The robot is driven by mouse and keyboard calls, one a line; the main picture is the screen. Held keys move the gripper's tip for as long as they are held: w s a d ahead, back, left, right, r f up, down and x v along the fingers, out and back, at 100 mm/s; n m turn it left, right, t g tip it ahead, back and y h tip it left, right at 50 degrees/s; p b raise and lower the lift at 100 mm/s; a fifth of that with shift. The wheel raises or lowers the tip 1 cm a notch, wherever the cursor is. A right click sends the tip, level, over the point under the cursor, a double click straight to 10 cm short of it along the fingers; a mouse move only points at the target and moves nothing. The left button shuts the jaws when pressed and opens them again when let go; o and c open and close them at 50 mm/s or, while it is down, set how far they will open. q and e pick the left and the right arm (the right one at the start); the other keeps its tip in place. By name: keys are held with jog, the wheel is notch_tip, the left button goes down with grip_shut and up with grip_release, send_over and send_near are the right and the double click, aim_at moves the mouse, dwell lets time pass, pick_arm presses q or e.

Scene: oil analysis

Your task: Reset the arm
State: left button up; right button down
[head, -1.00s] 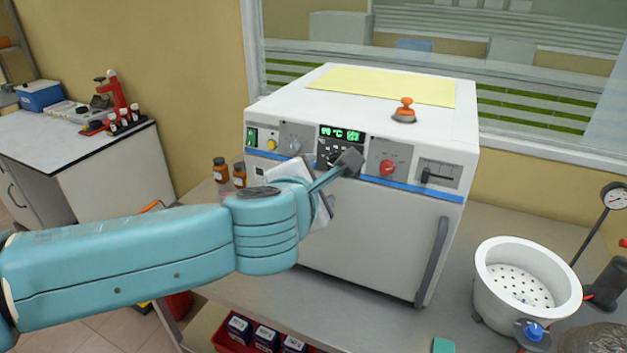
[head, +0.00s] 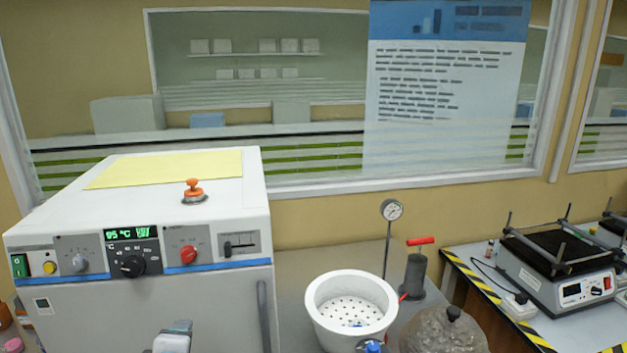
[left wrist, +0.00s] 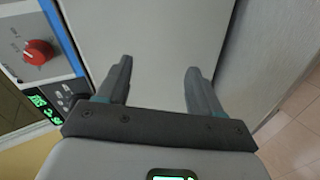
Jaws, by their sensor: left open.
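My left gripper (left wrist: 158,66) shows in the left wrist view with its two dark fingers apart and nothing between them. It is in front of the white oven-like machine (head: 150,205), whose pale door (left wrist: 150,35) fills the middle of that view. Whether the fingers touch the door I cannot tell. In the head view only a small grey part, likely of my left wrist, shows at the bottom edge; the fingers and most of the arm are out of frame. My right gripper is in neither view.
The machine has a red knob (head: 188,254), a black dial (head: 132,265) and a dark door handle (head: 264,315). An orange-topped knob (head: 193,190) stands on its top. A white perforated bowl (head: 350,302), a gauge (head: 391,210) and a clear domed vessel (head: 445,330) stand to the right.

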pick_arm(q)
jog(key=s+d+f+m+g+h, duration=0.1)
jog(key=d+f+m, duration=0.15)
jog(key=f, duration=0.55)
jog(key=s+d+f+m+g+h, duration=0.1)
jog(key=f+m+g+h, duration=0.1)
jog(key=f+m, duration=0.35)
jog(key=s+d+f+m+g+h, duration=0.2)
jog(key=s+d+f+m+g, duration=0.2)
jog(key=s+f, duration=0.6)
jog(key=s+d+f+m+g+h, duration=0.2)
jog(key=s+d+f+m+g, duration=0.2)
jog(key=s+f, duration=0.6)
notch_tip(320, 180, down, 2)
jog(key=shift+s+d+f+m+h, duration=0.3)
jog(key=shift+d+m, duration=0.1)
jog(key=shift+d, duration=0.2)
jog(key=shift+r, duration=0.1)
jog(key=shift+s, duration=0.1)
